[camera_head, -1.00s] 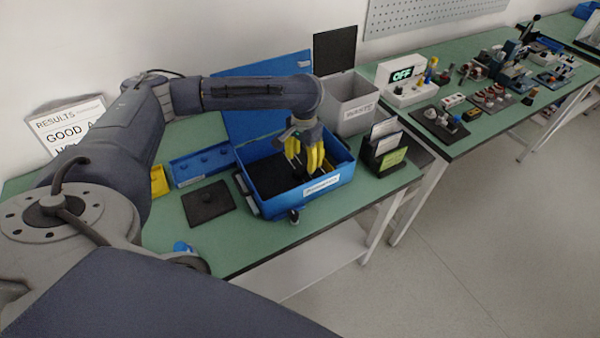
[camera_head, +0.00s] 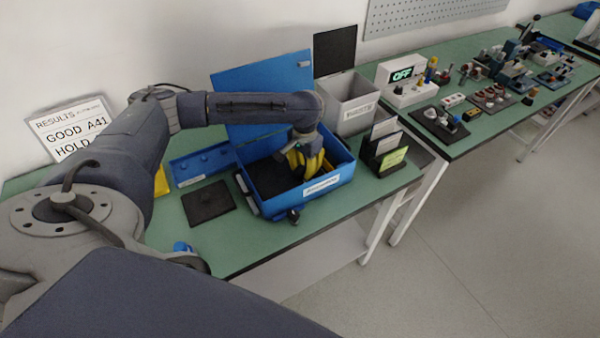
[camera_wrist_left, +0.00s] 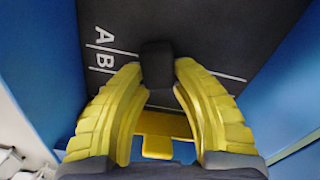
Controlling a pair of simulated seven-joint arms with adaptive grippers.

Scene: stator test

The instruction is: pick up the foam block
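A small dark block (camera_wrist_left: 157,65), which looks like the foam block, stands between the fingertips in the left wrist view, against a dark surface marked with white lines and the letters A and B. My left gripper (camera_head: 306,172), with yellow ribbed fingers, reaches down into the blue bin (camera_head: 321,190) in the head view. In the left wrist view the fingertips of this gripper (camera_wrist_left: 157,72) curve inward and appear to touch both sides of the block. In the head view the fingers hide the block. My right gripper is not in view.
The bin's blue lid (camera_head: 262,88) stands up behind it. A grey bin (camera_head: 352,103) and a black card holder (camera_head: 384,152) stand to its right. A black plate (camera_head: 208,203) and a blue tray (camera_head: 203,165) lie to its left. Another bench (camera_head: 468,140) holds several parts.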

